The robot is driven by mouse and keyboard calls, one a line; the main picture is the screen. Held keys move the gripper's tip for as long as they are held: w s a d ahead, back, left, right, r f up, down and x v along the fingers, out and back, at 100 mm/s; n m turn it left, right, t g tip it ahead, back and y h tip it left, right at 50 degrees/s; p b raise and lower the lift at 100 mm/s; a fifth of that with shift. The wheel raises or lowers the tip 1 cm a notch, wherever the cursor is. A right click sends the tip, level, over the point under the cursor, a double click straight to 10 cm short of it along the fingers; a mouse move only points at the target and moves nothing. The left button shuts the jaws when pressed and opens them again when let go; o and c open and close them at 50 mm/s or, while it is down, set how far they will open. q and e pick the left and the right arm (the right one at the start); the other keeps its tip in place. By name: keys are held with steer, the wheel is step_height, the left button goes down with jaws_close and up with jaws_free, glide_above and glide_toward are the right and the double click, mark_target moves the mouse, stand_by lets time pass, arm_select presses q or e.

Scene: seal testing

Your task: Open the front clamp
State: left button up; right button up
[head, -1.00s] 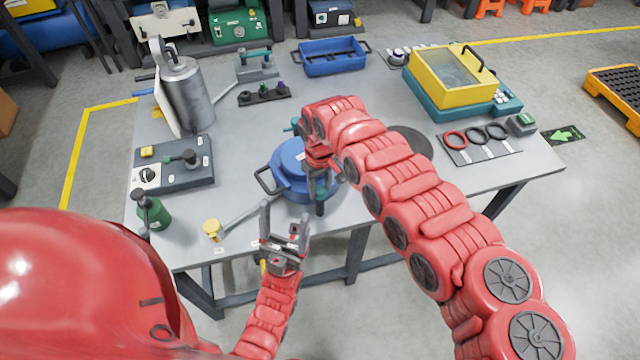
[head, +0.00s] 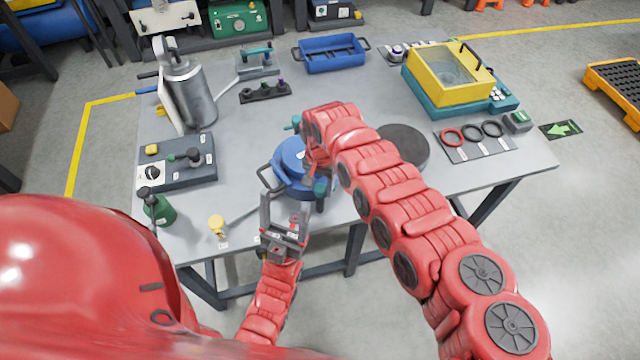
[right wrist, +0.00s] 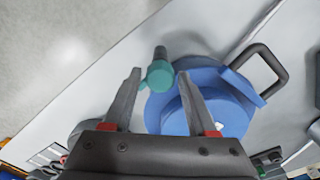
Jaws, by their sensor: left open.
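The blue round vessel (head: 290,158) stands near the table's front edge, with a dark handle (head: 266,179) on its left. Its front clamp (head: 320,190), teal with a dark end, hangs at its front side. In the right wrist view the clamp (right wrist: 160,76) shows between the fingertips of my right gripper (right wrist: 159,73). Those fingers are apart, and I cannot tell whether they touch it. In the head view my right arm partly hides the vessel and that gripper. My left gripper (head: 284,200) is open and empty, just in front of the vessel near its handle.
A dark round disc (head: 404,148) lies right of the vessel, partly behind my right arm. A control box (head: 178,165) stands left.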

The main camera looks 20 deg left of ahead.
steer(key=shift+o, duration=0.7)
steer(key=shift+w+f+n+b, duration=0.1)
steer(key=shift+n+b, duration=0.2)
steer(key=shift+n, duration=0.1)
steer(key=n+b, duration=0.1)
steer(key=n, duration=0.1)
steer(key=n+b, duration=0.2)
steer(key=n, duration=0.1)
steer(key=shift+f+n+b, duration=0.2)
steer(key=shift+n+b, duration=0.1)
steer(key=shift+r+n+b, duration=0.1)
steer(key=shift+n+b, duration=0.3)
steer(key=shift+n, duration=0.4)
steer(key=shift+r+n, duration=0.2)
steer(key=shift+n, duration=0.3)
jaws_close()
